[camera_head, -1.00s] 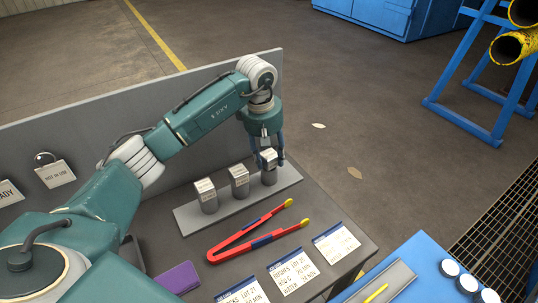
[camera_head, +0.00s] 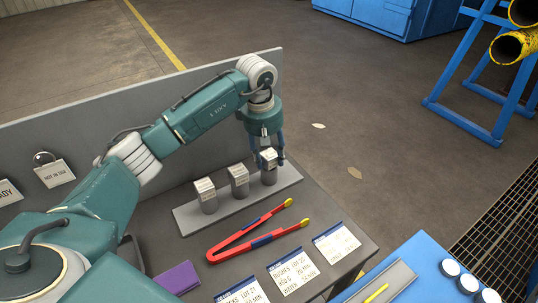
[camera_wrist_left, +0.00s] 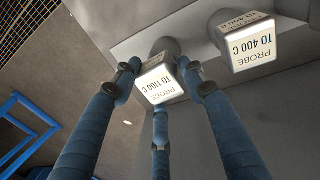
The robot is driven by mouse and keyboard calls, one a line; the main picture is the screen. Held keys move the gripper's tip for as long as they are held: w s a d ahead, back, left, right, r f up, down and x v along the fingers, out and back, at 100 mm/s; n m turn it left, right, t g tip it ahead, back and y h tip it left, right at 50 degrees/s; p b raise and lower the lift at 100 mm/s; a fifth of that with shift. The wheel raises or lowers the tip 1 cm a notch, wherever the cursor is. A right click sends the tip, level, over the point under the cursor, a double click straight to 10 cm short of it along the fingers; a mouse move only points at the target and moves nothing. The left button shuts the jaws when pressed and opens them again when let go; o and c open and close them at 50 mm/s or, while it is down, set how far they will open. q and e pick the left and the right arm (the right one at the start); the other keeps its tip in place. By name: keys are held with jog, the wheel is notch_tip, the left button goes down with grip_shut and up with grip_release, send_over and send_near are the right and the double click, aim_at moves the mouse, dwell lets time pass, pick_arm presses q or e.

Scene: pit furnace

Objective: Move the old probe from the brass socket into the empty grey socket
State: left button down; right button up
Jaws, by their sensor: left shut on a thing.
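My left gripper (camera_head: 268,159) is at the rightmost of three grey canisters with white printed caps on a grey strip. Its fingers are shut on that canister (camera_head: 269,179), which stands upright on the strip. In the left wrist view its cap (camera_wrist_left: 158,84) reads "PROBE TO 1100 C" and sits between my fingers. The canister beside it (camera_wrist_left: 248,45) reads "PROBE TO 400 C"; it is the middle canister (camera_head: 239,184) in the head view. I see no brass socket and no empty grey socket. My right gripper is not in view.
The grey strip (camera_head: 189,222) lies on a dark bench with a grey back panel. Red tongs with yellow tips (camera_head: 235,243), paper cards (camera_head: 292,273) and a purple book (camera_head: 177,278) lie in front. A blue table (camera_head: 425,260) stands at the lower right.

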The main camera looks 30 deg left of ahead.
pick_arm(q)
jog(key=shift+f+b, duration=0.35)
jog(key=shift+f, duration=0.15)
jog(key=c, duration=1.3)
grip_release()
jog(key=shift+r, duration=0.1)
jog(key=shift+s+a+r+p, duration=0.1)
jog(key=shift+s+r+p, duration=0.15)
jog(key=shift+r+p, duration=1.2)
jog(key=shift+s+a+r+p, duration=0.1)
jog(key=shift+s+r+p, duration=0.45)
jog(key=shift+r, duration=1.6)
jog(key=shift+a+r+p, duration=0.1)
jog(key=shift+r+p, duration=1.2)
jog(key=shift+r, duration=0.5)
jog(key=shift+f, duration=0.1)
